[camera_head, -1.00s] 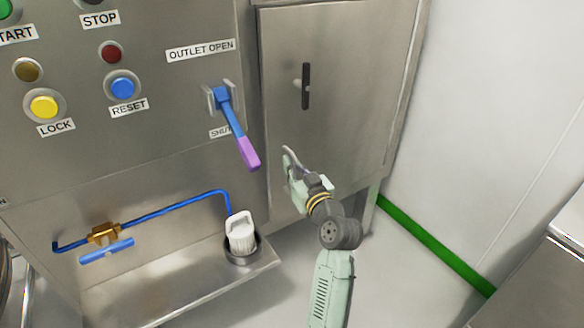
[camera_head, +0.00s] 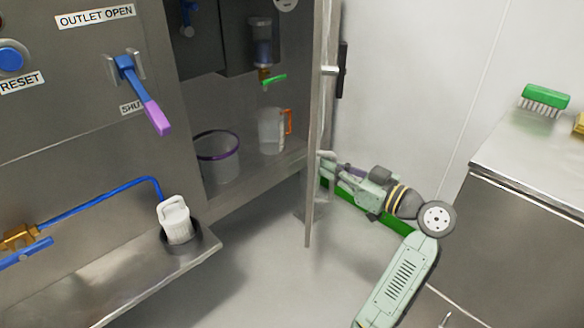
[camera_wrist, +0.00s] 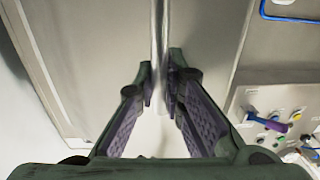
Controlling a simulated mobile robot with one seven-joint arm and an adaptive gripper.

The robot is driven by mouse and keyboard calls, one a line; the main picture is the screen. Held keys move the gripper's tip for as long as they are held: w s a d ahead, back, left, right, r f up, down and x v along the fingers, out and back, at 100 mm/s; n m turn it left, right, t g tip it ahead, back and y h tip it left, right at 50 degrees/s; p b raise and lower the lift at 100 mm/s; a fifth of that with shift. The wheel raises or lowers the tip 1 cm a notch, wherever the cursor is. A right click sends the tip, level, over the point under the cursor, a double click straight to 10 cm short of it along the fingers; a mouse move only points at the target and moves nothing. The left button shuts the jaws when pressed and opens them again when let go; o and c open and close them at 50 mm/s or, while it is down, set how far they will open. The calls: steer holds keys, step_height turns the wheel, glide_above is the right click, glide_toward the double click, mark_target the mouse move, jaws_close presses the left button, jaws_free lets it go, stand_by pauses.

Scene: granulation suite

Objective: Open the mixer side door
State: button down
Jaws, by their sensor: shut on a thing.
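The mixer side door (camera_head: 319,110) stands swung out, seen nearly edge-on in the head view. My gripper (camera_head: 327,165) is at the lower part of the door, reaching from the right. The exact contact in the head view is partly hidden.
The open cabinet holds a purple-rimmed container (camera_head: 218,160) and a clear jug with an orange handle (camera_head: 270,130). A blue lever with a purple grip (camera_head: 143,95) and a tray ledge (camera_head: 130,280) are left.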

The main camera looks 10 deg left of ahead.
steer(key=w+d, duration=0.1)
steer(key=d, duration=0.5)
steer(key=shift+w+d+b, duration=0.15)
steer(key=shift+d+b, duration=0.15)
steer(key=shift+d, duration=0.05)
steer(key=c, duration=1.7)
jaws_free()
steer(key=shift+o, duration=0.2)
steer(key=v, duration=1.2)
steer(key=shift+c, duration=0.2)
